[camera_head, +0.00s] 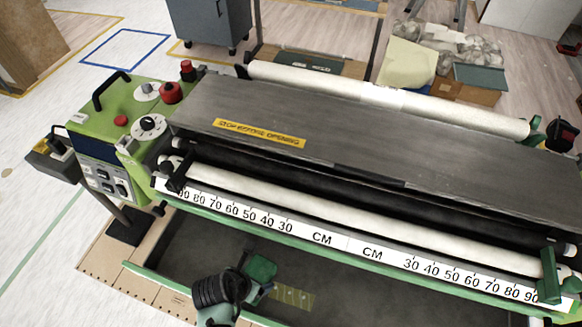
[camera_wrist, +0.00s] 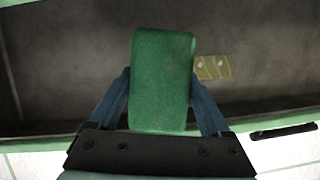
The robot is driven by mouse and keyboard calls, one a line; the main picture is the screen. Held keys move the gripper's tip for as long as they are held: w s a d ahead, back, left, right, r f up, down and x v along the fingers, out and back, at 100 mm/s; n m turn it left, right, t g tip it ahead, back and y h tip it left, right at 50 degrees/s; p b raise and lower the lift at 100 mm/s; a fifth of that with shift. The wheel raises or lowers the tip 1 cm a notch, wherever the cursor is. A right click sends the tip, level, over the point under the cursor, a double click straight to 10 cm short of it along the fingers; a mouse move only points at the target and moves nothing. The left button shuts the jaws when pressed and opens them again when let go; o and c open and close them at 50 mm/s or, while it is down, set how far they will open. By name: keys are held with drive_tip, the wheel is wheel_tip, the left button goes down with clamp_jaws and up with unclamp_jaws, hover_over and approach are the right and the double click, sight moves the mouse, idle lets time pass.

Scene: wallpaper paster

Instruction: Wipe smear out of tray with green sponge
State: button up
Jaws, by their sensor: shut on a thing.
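The green sponge (camera_wrist: 162,80) is held between the two blue fingers of my gripper (camera_wrist: 161,88). In the head view the sponge (camera_head: 260,269) is at the end of my gripper (camera_head: 248,277), over the front part of the dark grey tray (camera_head: 192,250). The yellowish smear (camera_head: 293,297) with pale spots is on the tray floor, just right of the sponge. In the wrist view the smear (camera_wrist: 214,67) shows beside the sponge's right edge, and the sponge may hide part of it. I cannot tell whether the sponge touches the tray floor (camera_wrist: 65,70).
The green wallpaper paster (camera_head: 130,118) stands behind the tray, with a white roller (camera_head: 320,209) and a centimetre scale (camera_head: 321,238) along its front. A green rail (camera_head: 330,251) borders the tray's far side. The tray floor left of my gripper is clear.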

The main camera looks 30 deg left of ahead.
drive_tip(key=c, duration=0.7)
drive_tip(key=shift+w+f+n+y+b, duration=0.2)
drive_tip(key=shift+f+n+b, duration=0.4)
drive_tip(key=shift+f, duration=0.55)
drive_tip(key=shift+w+f+n+y+b, duration=0.2)
drive_tip(key=shift+f+n+b, duration=0.35)
drive_tip(key=shift+f, duration=0.6)
